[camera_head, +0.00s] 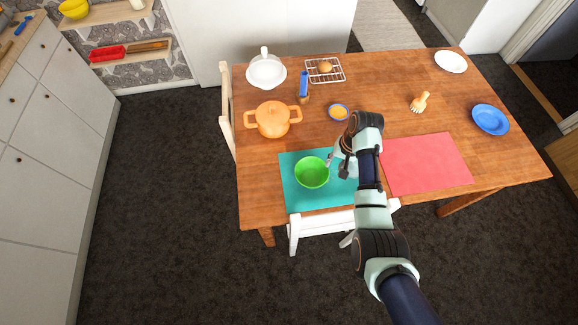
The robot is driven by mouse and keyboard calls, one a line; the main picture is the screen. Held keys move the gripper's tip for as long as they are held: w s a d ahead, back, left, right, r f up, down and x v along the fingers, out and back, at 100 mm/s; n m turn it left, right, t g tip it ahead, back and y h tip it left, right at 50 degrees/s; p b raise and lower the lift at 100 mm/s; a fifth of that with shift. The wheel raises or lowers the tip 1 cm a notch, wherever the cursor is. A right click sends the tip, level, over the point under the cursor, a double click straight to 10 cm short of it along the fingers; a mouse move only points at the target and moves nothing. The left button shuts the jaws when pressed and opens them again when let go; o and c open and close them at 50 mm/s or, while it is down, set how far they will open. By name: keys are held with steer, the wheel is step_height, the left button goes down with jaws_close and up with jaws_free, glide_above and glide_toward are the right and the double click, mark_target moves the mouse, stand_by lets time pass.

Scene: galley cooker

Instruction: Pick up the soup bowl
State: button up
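A green bowl (312,173), the likely soup bowl, sits upright on the teal placemat (302,202) near the front edge of the wooden table. My gripper (336,167) is just right of the bowl, close to its rim. Its two fingers look spread apart with nothing between them. I cannot tell whether a finger touches the rim. My arm comes in from the lower right and covers the right part of the teal mat.
An orange pot (272,120) stands behind the bowl to the left. A small orange-filled dish (338,112) and a pepper mill (304,88) are farther back. A red placemat (428,164) lies clear at right. A white chair (318,224) stands at the front edge.

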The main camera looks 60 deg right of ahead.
mark_target(327, 175)
steer(key=f+b, duration=0.1)
steer(key=f, duration=0.1)
steer(key=a+f, duration=0.1)
steer(key=f, duration=0.2)
steer(key=w+f+b, duration=0.1)
steer(key=f, duration=0.1)
steer(key=shift+w+a+f+b, duration=0.1)
steer(key=shift+a+f+b, duration=0.2)
steer(key=shift+f, duration=0.1)
steer(key=shift+d, duration=0.1)
jaws_close()
steer(key=shift+r, duration=0.1)
